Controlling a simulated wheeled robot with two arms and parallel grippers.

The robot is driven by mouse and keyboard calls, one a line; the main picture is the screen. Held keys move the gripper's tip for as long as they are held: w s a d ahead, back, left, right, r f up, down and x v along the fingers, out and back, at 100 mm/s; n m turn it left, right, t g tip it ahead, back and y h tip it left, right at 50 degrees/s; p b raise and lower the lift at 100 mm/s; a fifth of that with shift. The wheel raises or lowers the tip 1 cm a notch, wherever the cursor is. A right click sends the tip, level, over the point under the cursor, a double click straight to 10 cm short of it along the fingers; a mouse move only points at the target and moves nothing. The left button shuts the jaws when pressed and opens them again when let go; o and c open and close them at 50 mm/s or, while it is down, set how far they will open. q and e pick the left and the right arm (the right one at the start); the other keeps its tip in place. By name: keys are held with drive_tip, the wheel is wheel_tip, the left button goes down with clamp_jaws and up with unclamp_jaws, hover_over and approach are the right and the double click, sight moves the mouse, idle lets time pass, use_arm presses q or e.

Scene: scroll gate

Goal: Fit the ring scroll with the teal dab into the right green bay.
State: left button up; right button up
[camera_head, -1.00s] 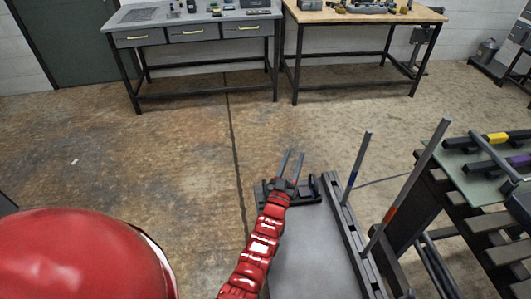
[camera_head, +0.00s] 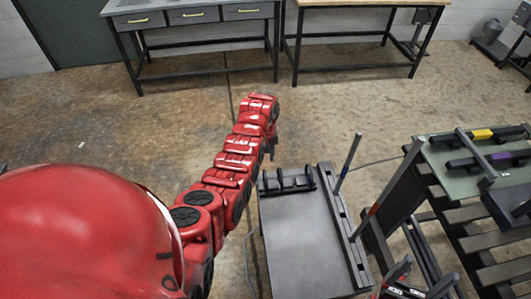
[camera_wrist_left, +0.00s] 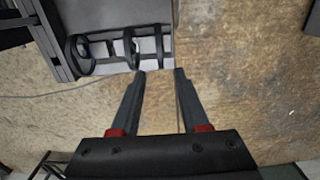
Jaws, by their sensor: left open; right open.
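My left arm reaches from the lower left in the head view, with its gripper (camera_head: 267,150) pointing down just left of a dark rack. In the left wrist view the left gripper (camera_wrist_left: 160,73) is open and empty above the floor. The dark rack (camera_head: 287,181), with ring-like loops, sits at the far edge of a grey table (camera_head: 300,235). It also shows in the left wrist view (camera_wrist_left: 128,50). My right gripper (camera_head: 418,282) is open at the bottom right, partly cut off. I cannot make out a teal dab or the green bays.
Two posts (camera_head: 349,160) (camera_head: 398,180) stand beside the grey table, one blue-banded and one orange-banded. At right, dark bars marked yellow (camera_head: 481,134) and purple (camera_head: 498,157) lie on a pale green panel (camera_head: 450,180). Workbenches stand far back; open floor lies between.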

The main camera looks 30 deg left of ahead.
sight(265, 174)
use_arm(q)
wheel_tip(265, 174, down, 12)
drive_tip(key=b, duration=0.7)
drive_tip(key=shift+b, duration=0.4)
drive_tip(key=shift+c, duration=0.3)
clamp_jaws()
drive_tip(key=shift+r, duration=0.25)
idle(0.7)
